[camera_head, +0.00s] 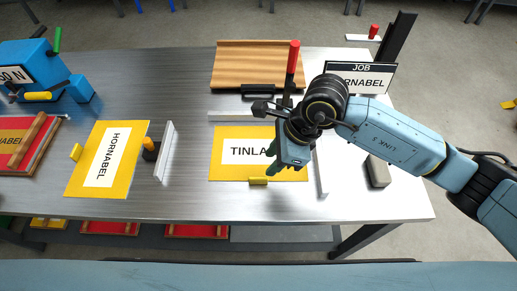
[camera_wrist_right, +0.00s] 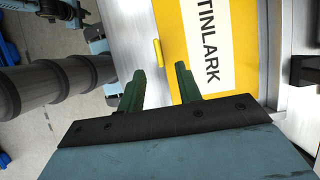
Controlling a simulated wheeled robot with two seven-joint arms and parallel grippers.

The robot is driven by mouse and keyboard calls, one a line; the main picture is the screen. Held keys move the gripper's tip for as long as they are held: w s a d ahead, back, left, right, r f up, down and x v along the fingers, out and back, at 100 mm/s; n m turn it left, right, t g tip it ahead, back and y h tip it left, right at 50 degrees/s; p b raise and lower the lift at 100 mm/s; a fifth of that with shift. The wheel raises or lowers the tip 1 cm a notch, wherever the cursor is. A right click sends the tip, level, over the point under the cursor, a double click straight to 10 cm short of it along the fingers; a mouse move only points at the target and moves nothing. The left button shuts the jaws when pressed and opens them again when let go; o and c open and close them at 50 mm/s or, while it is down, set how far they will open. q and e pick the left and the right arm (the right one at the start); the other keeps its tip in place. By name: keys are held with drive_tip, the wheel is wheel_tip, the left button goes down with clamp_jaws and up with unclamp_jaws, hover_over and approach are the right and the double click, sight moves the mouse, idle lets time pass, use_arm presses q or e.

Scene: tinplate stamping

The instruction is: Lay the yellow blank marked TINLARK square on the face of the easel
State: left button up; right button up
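The yellow blank marked TINLARK (camera_head: 228,169) lies flat on the metal table, with a white label and a small yellow tab (camera_head: 258,181) at its near edge. My right gripper (camera_head: 271,160) is over its right part and hides the end of the word. In the right wrist view the green fingers (camera_wrist_right: 159,72) are apart with nothing between them; the blank (camera_wrist_right: 175,40) and its tab (camera_wrist_right: 158,53) show just beyond. The slanted wooden board (camera_head: 245,62) at the back of the table looks like the easel; its face is bare. My left gripper is not in view.
White rails border the blank behind (camera_head: 232,116) and on the right (camera_head: 321,172). A red-topped post (camera_head: 293,58) stands behind my gripper. A HORNABEL blank (camera_head: 80,177) lies left, near an upright white plate (camera_head: 167,152). A grey block (camera_head: 378,172) sits right.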

sight(260, 177)
drive_tip(key=x, duration=0.2)
drive_tip(key=shift+a+f, duration=0.15)
drive_tip(key=shift+f, duration=0.1)
drive_tip(key=x, duration=0.4)
drive_tip(key=shift+s+f, duration=0.2)
drive_tip(key=shift+f, duration=0.2)
drive_tip(key=shift+a+f, duration=0.15)
drive_tip(key=shift+f, duration=0.4)
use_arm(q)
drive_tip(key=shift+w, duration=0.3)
use_arm(e)
clamp_jaws()
